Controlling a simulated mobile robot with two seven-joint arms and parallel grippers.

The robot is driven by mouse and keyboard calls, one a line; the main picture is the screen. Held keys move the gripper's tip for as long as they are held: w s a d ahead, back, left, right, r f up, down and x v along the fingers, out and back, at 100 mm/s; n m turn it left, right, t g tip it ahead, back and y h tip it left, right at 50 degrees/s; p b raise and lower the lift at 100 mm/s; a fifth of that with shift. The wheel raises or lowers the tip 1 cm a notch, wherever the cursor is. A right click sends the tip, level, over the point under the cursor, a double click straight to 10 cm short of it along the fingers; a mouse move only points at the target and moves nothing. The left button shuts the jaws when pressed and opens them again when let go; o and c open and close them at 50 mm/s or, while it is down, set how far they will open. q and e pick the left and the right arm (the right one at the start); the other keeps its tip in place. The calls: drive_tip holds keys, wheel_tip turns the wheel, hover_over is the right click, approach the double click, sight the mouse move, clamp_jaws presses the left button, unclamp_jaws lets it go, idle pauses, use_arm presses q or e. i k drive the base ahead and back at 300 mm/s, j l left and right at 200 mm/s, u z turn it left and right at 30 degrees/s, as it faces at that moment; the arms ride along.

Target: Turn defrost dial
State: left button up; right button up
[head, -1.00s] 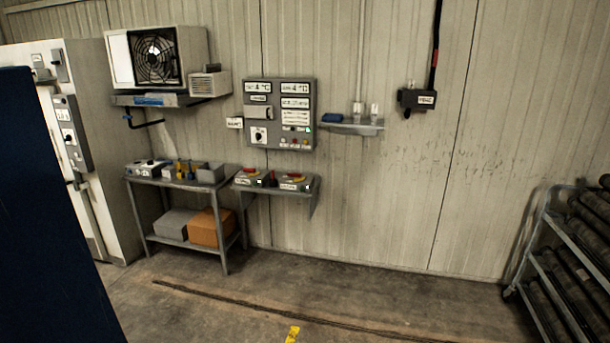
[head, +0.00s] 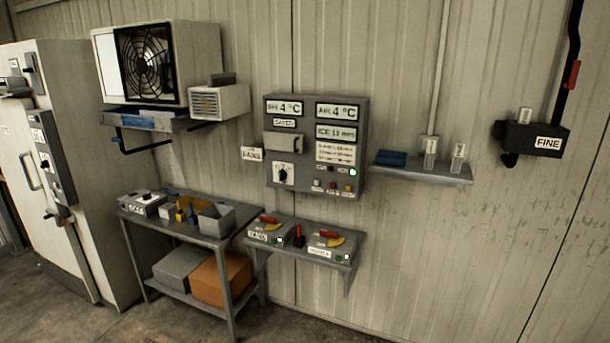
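A grey control panel (head: 317,147) hangs on the corrugated wall in the middle of the head view. It has display labels reading 4 °C and one reading ICE. A black dial (head: 283,175) on a white plate sits at its lower left; its plate lettering is too small to read. Small coloured lamps or buttons line the lower right of the panel. Neither of my grippers shows in the head view.
Below the panel, a small shelf (head: 346,266) holds two boxes with red and yellow handles. A metal table (head: 150,218) with bins stands left of it. A fan unit (head: 158,62) and a tall white cabinet (head: 98,200) are further left. A small shelf (head: 448,177) is right of the panel.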

sight(282, 173)
drive_tip(key=i+j+z, duration=0.15)
drive_tip(key=i+j, duration=0.25)
drive_tip(key=i, duration=0.15)
drive_tip(key=i+j+z, duration=0.1)
drive_tip(key=i+j, duration=0.4)
drive_tip(key=i, duration=0.05)
